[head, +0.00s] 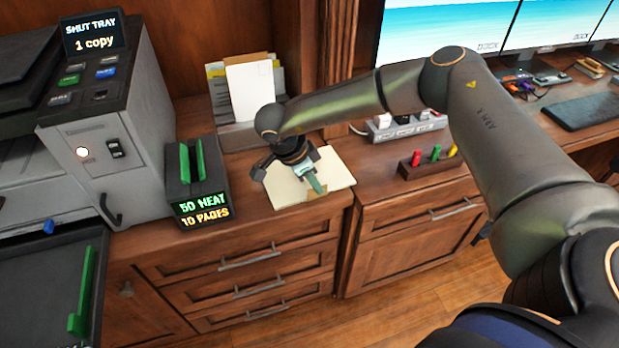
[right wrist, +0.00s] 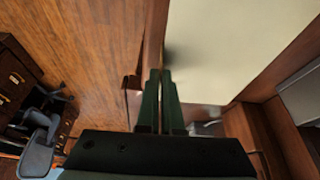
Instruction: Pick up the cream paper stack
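The cream paper stack (head: 334,165) lies flat on the wooden counter, near its front edge. My right gripper (head: 318,184) is over the front part of the stack and points down toward its front edge. In the right wrist view, the two green fingers (right wrist: 163,95) are close together, with a narrow gap between them. The broad cream face of the stack (right wrist: 225,45) lies beyond and to the right of them. Whether paper is between the fingers cannot be told. The gripper and wrist hide part of the stack. My left gripper is not in view.
A dark holder with green uprights and lit text (head: 200,208) stands left of the stack, beside a grey machine (head: 115,130). A paper organizer (head: 240,135) stands behind. A power strip (head: 405,127) and a small rack with coloured pegs (head: 430,162) are to the right.

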